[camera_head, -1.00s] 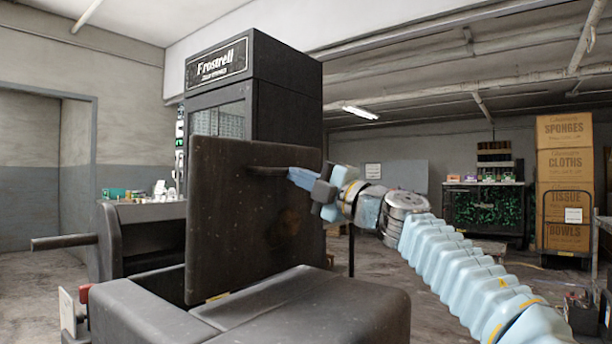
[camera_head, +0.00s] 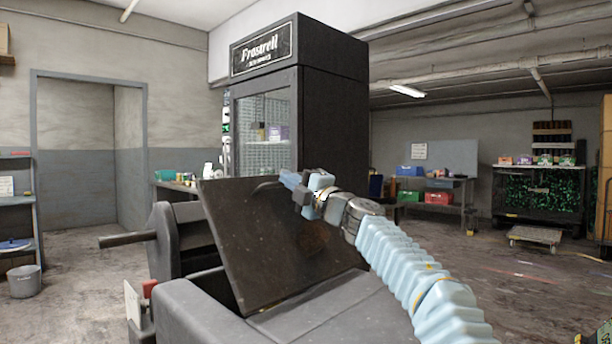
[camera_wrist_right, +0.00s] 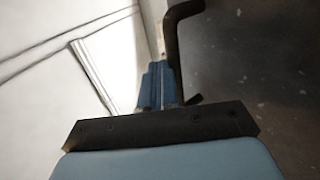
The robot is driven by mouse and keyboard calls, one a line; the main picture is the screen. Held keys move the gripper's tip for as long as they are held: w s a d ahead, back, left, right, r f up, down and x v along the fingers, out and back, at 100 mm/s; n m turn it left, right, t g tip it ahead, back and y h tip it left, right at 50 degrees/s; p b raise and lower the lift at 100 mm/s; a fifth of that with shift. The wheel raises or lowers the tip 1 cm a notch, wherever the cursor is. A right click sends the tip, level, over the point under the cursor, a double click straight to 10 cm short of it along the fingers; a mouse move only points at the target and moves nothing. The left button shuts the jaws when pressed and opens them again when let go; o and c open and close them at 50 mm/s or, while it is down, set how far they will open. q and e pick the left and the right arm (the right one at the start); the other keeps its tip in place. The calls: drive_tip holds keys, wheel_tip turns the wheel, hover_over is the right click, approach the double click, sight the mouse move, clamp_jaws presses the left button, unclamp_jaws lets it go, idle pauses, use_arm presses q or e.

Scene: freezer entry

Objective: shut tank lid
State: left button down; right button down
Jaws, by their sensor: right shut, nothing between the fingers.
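The tank lid (camera_head: 270,245) is a dark square panel standing tilted up on the dark tank (camera_head: 205,310), with a dark gap beneath it. A bar handle sits near its upper edge; in the right wrist view the handle (camera_wrist_right: 171,50) stands off the dark lid (camera_wrist_right: 262,75). My right gripper (camera_head: 290,181) is at the lid's upper edge beside the handle. Its blue fingers (camera_wrist_right: 160,85) are shut and empty, close to the handle; I cannot tell whether they touch it. My left gripper is out of view.
A tall black Frostrell freezer (camera_head: 320,110) stands behind the lid. A dark bar (camera_head: 128,240) sticks out to the left of the tank. A bucket (camera_head: 25,281) and shelf are at far left. A low cart (camera_head: 535,236) stands at right. The floor at right is mostly clear.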

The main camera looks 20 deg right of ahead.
drive_tip(key=shift+w+a+f, duration=0.25)
drive_tip(key=shift+w+f, duration=0.05)
drive_tip(key=shift+w, duration=0.3)
drive_tip(key=shift+w+a+f, duration=0.2)
drive_tip(key=shift+w+f, duration=0.05)
drive_tip(key=shift+w, duration=0.35)
